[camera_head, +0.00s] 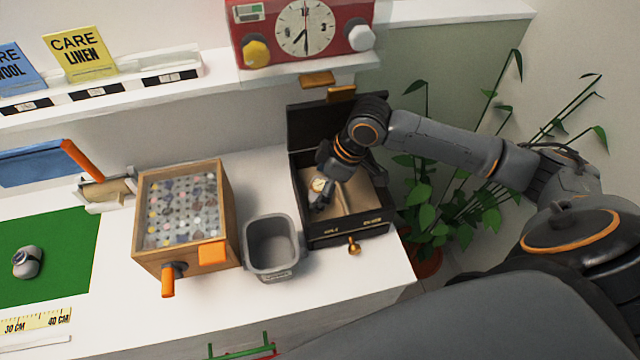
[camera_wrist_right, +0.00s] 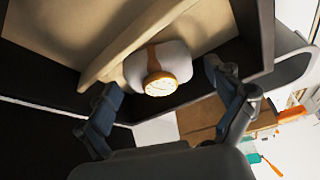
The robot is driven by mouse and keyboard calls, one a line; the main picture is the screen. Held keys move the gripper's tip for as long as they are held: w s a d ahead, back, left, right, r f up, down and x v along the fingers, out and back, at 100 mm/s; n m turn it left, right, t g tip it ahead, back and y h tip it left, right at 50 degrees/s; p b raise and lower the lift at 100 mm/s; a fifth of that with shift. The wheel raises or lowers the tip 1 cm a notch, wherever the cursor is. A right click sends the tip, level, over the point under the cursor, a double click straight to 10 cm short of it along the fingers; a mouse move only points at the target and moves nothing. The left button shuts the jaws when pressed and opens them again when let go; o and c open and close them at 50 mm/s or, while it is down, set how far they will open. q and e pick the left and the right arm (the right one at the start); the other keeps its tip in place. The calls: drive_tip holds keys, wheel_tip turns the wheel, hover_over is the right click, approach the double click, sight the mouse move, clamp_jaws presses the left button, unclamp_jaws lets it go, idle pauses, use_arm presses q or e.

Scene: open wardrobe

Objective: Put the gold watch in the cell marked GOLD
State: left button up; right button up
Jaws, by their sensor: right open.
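The gold watch (camera_head: 318,184) has a round gold rim and a pale face. It is on a white cushion in the left cell of the open black box (camera_head: 346,238), and it also shows in the right wrist view (camera_wrist_right: 160,84). The box has a tan lining, a divider (camera_wrist_right: 138,42) and small front lettering; the left word looks like GOLD. My right gripper (camera_wrist_right: 163,82) is open, its fingers on either side of the watch and cushion, with gaps visible. In the head view, the gripper (camera_head: 323,192) partly hides the left cell. My left gripper is not in view.
A grey bin (camera_head: 271,243) stands just left of the box, beside a clear-topped wooden case (camera_head: 184,259) with orange handles. A small pale object with a dark face (camera_head: 27,262) lies on the green mat (camera_head: 62,245). A shelf with a red clock unit (camera_head: 270,41) overhangs behind; a plant is right.

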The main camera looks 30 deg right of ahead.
drive_tip(key=b+v, duration=0.1)
drive_tip(key=v, duration=1.1)
